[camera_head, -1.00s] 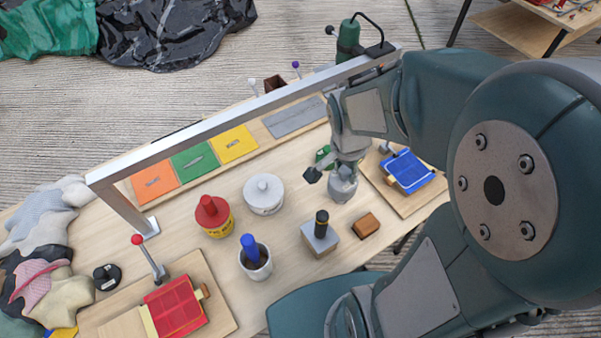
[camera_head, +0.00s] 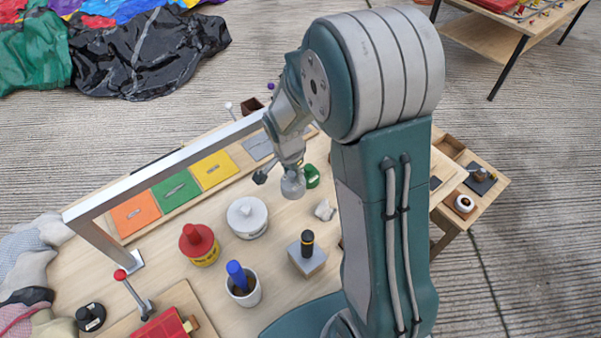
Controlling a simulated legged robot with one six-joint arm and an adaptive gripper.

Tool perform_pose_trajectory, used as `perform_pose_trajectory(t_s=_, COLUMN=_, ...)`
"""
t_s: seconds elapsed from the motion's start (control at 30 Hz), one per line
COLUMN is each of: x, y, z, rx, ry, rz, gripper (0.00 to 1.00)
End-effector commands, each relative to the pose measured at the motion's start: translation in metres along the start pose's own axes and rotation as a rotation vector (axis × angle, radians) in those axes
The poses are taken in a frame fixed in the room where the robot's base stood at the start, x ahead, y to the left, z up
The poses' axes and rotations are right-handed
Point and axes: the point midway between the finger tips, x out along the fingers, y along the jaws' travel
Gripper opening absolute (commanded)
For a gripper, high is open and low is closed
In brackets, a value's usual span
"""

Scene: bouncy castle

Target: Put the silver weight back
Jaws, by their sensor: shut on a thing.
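My gripper (camera_head: 288,166) is near the far side of the wooden table, pointing down. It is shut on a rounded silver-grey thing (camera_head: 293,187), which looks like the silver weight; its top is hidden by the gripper. A small green thing (camera_head: 313,177) is close to its right. I cannot tell whether the silver weight touches the table. Behind it, a row of mats runs along the table: orange (camera_head: 135,214), green (camera_head: 176,191), yellow (camera_head: 213,170) and grey (camera_head: 258,147).
A metal crossbar (camera_head: 170,160) spans above the mats. A white lidded pot (camera_head: 247,220), a red-and-yellow pot (camera_head: 200,246), a white cup with a blue handle (camera_head: 242,288), a grey block with a black knob (camera_head: 306,258) and a white lump (camera_head: 325,210) stand nearby. My arm hides the table's right part.

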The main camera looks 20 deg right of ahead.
Motion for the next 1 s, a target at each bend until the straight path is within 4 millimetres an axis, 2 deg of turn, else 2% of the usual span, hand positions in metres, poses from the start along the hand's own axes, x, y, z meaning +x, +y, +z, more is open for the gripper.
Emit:
perform_pose_trajectory(t_s=0.1, x=0.011, y=-0.010, z=-0.001, rx=-0.002, ry=0.001, rz=-0.002, gripper=0.00)
perform_pose_trajectory(t_s=0.37, x=0.022, y=-0.019, z=-0.002, rx=-0.001, ry=0.001, rz=-0.003, gripper=0.00)
perform_pose_trajectory(t_s=0.63, x=0.053, y=-0.020, z=0.002, rx=-0.001, ry=0.001, rz=-0.001, gripper=0.00)
perform_pose_trajectory(t_s=0.97, x=0.055, y=-0.020, z=0.002, rx=0.000, ry=0.001, rz=-0.003, gripper=0.00)
perform_pose_trajectory(t_s=1.0, x=0.056, y=-0.019, z=0.002, rx=0.000, ry=0.000, rz=0.000, gripper=0.51)
